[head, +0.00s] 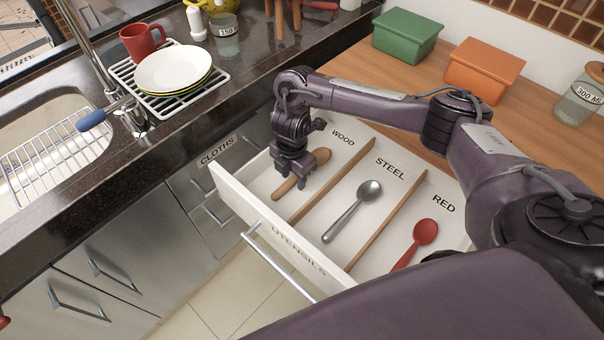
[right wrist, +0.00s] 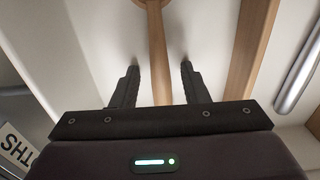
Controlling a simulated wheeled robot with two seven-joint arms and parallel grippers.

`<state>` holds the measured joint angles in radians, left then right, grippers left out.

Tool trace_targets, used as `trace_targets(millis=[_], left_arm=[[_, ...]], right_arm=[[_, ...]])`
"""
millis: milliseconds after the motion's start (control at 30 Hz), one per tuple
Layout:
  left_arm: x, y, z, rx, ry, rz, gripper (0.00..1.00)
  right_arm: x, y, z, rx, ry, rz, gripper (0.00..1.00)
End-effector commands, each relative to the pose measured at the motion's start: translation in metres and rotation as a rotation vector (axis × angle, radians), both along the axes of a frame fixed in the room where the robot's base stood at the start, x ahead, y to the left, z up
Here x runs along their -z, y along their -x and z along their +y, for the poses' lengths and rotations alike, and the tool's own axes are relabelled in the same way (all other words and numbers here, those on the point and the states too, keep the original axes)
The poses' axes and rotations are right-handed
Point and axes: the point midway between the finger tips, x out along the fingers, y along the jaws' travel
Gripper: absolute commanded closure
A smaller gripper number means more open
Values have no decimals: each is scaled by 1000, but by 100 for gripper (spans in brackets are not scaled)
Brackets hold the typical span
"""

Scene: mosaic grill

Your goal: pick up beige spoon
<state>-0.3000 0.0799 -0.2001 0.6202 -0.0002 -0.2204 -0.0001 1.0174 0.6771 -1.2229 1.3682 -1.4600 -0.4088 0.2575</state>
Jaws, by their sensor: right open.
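The beige wooden spoon (head: 284,188) lies in the WOOD compartment of the open utensils drawer (head: 232,196), bowl toward the back. My right gripper (head: 292,176) is over it, pointing down, and hides part of its handle. In the right wrist view the spoon's handle (right wrist: 157,45) runs between the two fingers of my open right gripper (right wrist: 159,66), with a gap on each side. The spoon's bowl is mostly cut off at the top of that view. My left gripper is not in view.
A wooden divider (head: 331,181) separates the wooden spoon from a steel spoon (head: 347,216). A red spoon (head: 414,242) lies in the RED compartment. Green (head: 406,38) and orange (head: 483,71) boxes stand on the wooden counter. A dish rack (head: 158,103) with plates stands by the sink.

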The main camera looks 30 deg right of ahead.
Motion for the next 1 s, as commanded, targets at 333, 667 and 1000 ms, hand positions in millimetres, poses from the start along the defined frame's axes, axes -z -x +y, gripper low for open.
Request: trace_targets(millis=[333, 667, 1000], left_arm=[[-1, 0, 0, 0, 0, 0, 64], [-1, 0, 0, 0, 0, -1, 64], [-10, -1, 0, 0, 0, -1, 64]], right_arm=[[-1, 0, 0, 0, 0, 0, 85], [-1, 0, 0, 0, 0, 0, 100], [-17, -1, -1, -1, 1, -3, 100]])
